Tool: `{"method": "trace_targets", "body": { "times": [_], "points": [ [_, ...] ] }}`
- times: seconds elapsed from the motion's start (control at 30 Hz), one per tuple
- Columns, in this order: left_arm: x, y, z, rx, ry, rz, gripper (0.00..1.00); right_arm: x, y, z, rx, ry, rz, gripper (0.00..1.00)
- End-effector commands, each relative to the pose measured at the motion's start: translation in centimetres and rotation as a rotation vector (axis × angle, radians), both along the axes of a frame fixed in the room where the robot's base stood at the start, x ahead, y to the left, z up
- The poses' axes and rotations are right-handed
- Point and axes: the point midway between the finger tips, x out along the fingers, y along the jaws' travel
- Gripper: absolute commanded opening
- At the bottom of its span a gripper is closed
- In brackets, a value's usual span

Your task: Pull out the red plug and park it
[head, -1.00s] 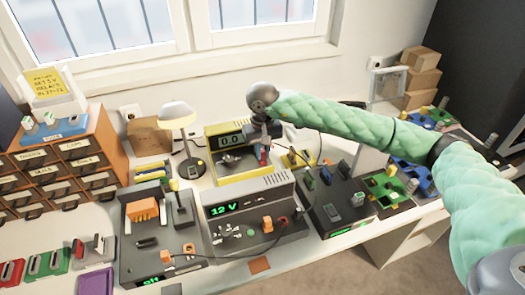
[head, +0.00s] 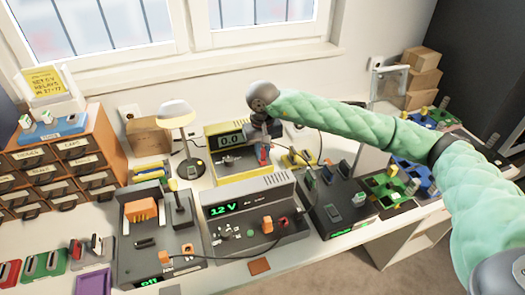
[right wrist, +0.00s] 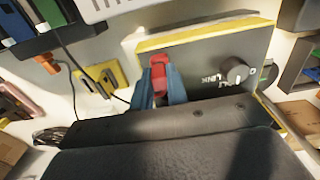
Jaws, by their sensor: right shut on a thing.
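The red plug (right wrist: 158,72) sits between the two blue-grey fingers of my right gripper (right wrist: 160,92) in the right wrist view. The right gripper is shut on the plug. Whether the plug's tip is still in a socket is hidden. My left gripper is not in view.
A grey 12 V supply (head: 250,207) with red and orange connectors and a black cable stands in front. A yellow block (head: 298,158) lies right of the meter. A lamp (head: 178,115) stands left. Dark units crowd the right side.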

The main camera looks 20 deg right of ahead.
Motion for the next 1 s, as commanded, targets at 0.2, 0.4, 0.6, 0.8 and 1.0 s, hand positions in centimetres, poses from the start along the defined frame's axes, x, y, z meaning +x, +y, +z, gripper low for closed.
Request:
{"method": "trace_targets", "body": {
  "times": [0.2,0.4,0.6,0.8,1.0],
  "points": [
    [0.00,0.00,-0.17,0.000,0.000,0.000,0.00,0.00,-0.01,-0.12,0.000,0.000,0.000,0.00],
    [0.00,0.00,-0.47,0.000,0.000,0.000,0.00,0.00,-0.01,-0.33,0.000,0.000,0.000,0.00],
    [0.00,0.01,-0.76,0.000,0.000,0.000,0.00,0.00,0.00,-0.52,0.000,0.000,0.000,0.00],
    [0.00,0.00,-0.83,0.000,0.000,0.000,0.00,0.00,0.00,-0.54,0.000,0.000,0.000,0.00],
    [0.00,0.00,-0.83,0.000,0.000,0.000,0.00,0.00,0.00,-0.55,0.000,0.000,0.000,0.29]
  ]
}}
